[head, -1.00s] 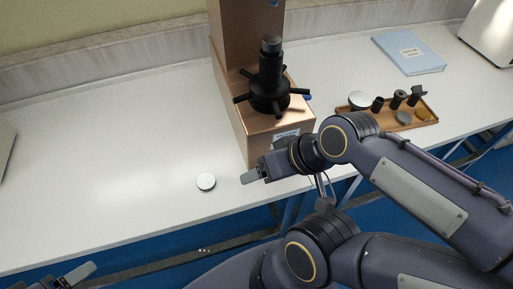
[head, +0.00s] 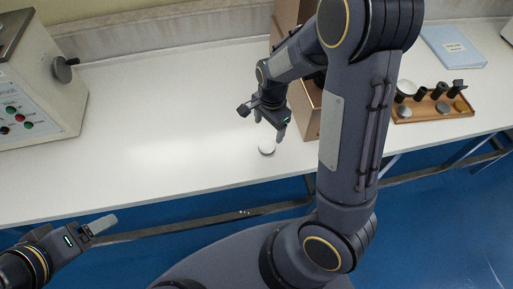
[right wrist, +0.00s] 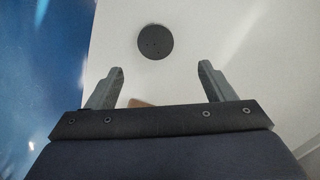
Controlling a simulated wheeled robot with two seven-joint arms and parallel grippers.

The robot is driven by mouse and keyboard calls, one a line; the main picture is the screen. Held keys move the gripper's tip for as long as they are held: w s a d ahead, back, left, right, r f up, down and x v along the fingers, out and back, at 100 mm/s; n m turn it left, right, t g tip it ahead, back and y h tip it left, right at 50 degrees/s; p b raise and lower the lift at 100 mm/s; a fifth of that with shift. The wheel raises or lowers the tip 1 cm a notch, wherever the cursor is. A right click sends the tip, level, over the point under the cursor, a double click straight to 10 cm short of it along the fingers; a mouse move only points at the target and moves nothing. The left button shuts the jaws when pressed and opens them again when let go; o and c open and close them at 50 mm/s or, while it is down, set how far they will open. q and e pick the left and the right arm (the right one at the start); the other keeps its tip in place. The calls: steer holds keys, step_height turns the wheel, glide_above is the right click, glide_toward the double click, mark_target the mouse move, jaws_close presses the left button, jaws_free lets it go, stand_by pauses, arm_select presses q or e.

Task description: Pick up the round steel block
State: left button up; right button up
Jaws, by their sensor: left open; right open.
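My right gripper (head: 263,121) is open and empty, just above and behind the block in the head view. Its two fingers (right wrist: 161,68) are spread apart in the right wrist view. My left gripper (head: 102,224) is open and empty, low at the left, in front of the table.
A copper-coloured tester (head: 308,108) stands right of the block, partly hidden by my right arm. A wooden tray (head: 432,115) with several small parts and a blue booklet (head: 453,47) lie further right. A grey tester (head: 40,90) stands at left. The table (head: 160,135) between is clear.

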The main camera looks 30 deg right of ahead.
mark_target(267, 146)
steer(key=shift+f, duration=0.75)
steer(key=f, duration=0.7)
steer(key=shift+s+a, duration=0.25)
steer(key=shift+s, duration=0.05)
steer(key=shift+r, duration=0.1)
steer(key=shift+c, duration=0.5)
steer(key=c, duration=1.3)
